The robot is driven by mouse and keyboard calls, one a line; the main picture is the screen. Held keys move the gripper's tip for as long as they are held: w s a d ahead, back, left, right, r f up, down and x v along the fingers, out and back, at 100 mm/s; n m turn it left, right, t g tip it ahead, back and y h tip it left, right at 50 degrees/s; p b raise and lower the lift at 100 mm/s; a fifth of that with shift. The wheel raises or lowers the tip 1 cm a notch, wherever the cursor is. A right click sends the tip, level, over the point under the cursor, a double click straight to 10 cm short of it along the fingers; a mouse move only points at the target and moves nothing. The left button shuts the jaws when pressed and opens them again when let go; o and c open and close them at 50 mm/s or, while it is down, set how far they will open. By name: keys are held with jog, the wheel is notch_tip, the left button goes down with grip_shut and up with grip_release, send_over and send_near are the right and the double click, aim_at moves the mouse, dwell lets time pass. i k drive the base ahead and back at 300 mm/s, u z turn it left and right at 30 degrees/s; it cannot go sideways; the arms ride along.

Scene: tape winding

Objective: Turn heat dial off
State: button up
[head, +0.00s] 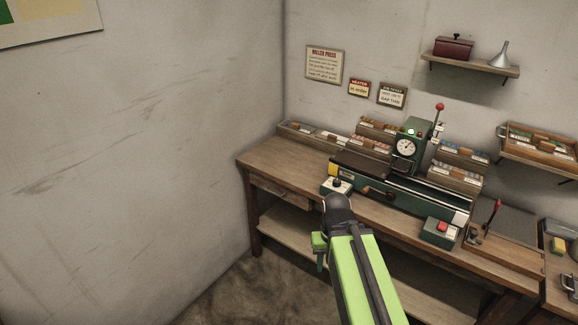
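A small box with a pale top and a dark knob (338,184), which looks like the heat dial, sits at the front left of the green machine (400,195) on the bench. The knob's pointer setting is too small to read. A round white gauge (405,147) stands on the machine's upright housing, with a small green light above it. My green arm reaches up from the bottom, its dark joint just below the knob box in the picture. A green end part of my gripper (319,246) shows left of the joint, in front of the bench. Its fingers cannot be made out clearly.
The wooden bench (275,158) runs along the wall, with a lower shelf (290,229). A box with a red button (441,230) sits at the machine's right front. A red-knobbed lever (439,108) stands behind. Racks of cards line the back. Floor at left is clear.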

aim_at(336, 182)
jog(key=u, duration=0.8)
jog(key=i, duration=1.25)
jog(key=u, duration=0.6)
jog(key=k, duration=0.85)
jog(key=u, duration=0.2)
jog(key=i, duration=0.8)
